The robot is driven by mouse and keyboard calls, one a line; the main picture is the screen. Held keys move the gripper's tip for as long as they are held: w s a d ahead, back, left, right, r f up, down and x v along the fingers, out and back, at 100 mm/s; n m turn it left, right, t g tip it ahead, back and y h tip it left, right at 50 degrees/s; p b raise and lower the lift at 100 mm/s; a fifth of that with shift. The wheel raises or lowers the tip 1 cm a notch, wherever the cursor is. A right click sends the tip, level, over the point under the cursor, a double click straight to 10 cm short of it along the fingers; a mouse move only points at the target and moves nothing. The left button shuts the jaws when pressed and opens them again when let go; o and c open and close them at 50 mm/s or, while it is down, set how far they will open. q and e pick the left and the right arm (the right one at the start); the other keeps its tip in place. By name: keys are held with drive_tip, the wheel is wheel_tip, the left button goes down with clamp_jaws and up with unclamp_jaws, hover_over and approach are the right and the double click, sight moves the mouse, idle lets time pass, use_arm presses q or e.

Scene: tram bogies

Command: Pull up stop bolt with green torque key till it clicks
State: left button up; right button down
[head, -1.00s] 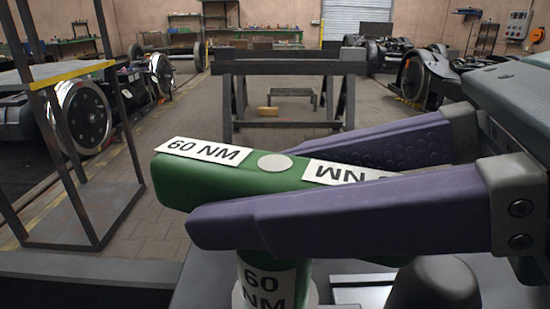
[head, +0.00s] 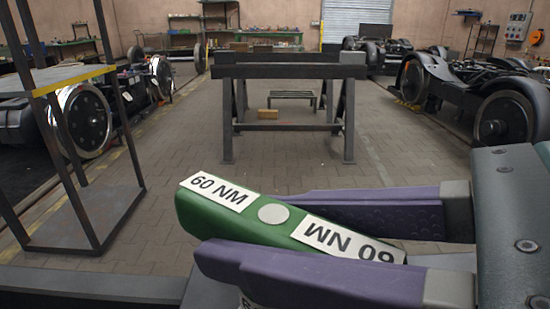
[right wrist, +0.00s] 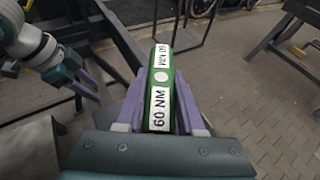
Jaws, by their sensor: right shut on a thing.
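The green torque key (head: 222,222) has a bar-shaped handle with white "60 NM" labels and a pale round disc on top. My right gripper (head: 262,224) is shut on this handle, with one purple finger along each side. The handle lies slanted at the lower middle of the head view. In the right wrist view, the key (right wrist: 160,88) points away between the fingers. The key's shaft is mostly hidden below the near finger. I cannot make out the stop bolt. My left gripper (right wrist: 90,86) shows small at the left of the right wrist view, apart from the key; its finger gap is unclear.
A dark metal trestle (head: 290,72) stands ahead on the paved floor. A dark frame stand (head: 85,215) with a yellow edge is at the left. Wheeled bogies stand at the left (head: 82,118) and right (head: 505,115).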

drive_tip(key=shift+s+a+r+m+t+h+p, duration=0.1)
drive_tip(key=shift+r+m+t+h+p, duration=0.1)
drive_tip(key=shift+m+t+h+p, duration=0.25)
drive_tip(key=shift+m+t, duration=0.25)
drive_tip(key=shift+f, duration=0.1)
wheel_tip(320, 180, up, 6)
drive_tip(key=p, duration=0.6)
drive_tip(key=shift+r, duration=0.2)
drive_tip(key=shift+f, duration=0.1)
